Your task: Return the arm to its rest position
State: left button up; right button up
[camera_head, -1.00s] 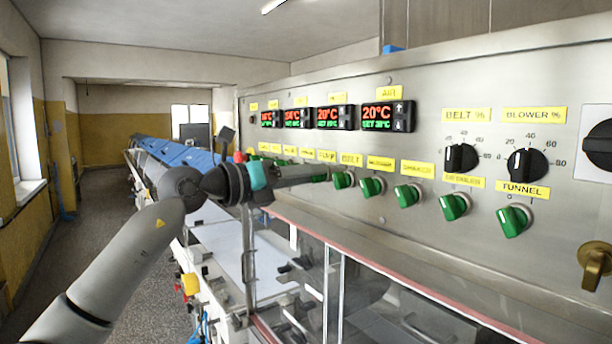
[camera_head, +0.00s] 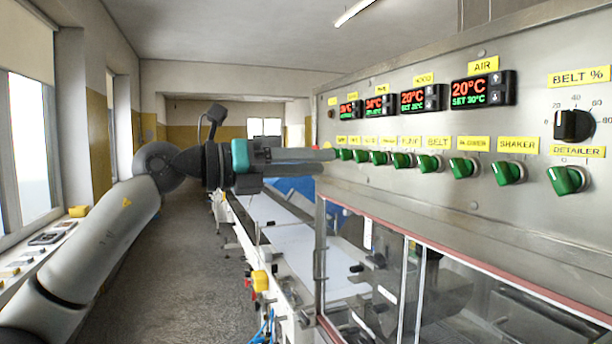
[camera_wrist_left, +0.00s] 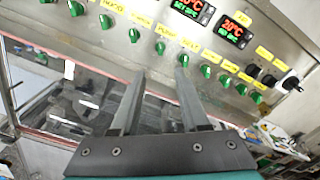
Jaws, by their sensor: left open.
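My left arm comes in from the left in the head view, bent at the elbow. Its gripper (camera_head: 318,155) points right, toward the steel control panel (camera_head: 390,200), and overlaps the far end of the row of green knobs in the picture. In the left wrist view the two fingers of the left gripper (camera_wrist_left: 160,82) stand apart with nothing held between them. Beyond the fingers are green knobs (camera_wrist_left: 206,71) and yellow labels. I cannot tell the exact gap between fingertips and panel. My right gripper is in neither view.
The panel carries temperature displays (camera_head: 483,90) and a black dial (camera_head: 574,125). Below it is a clear-walled guard (camera_head: 460,290) over the machine. A white conveyor (camera_head: 300,245) runs away from me. The grey floor (camera_head: 190,270) at left is free; a windowsill (camera_head: 35,245) holds small items.

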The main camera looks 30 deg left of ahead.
pick_arm(q)
jog(key=shift+s+a, duration=0.2)
jog(key=shift+s, duration=0.15)
dwell(0.3)
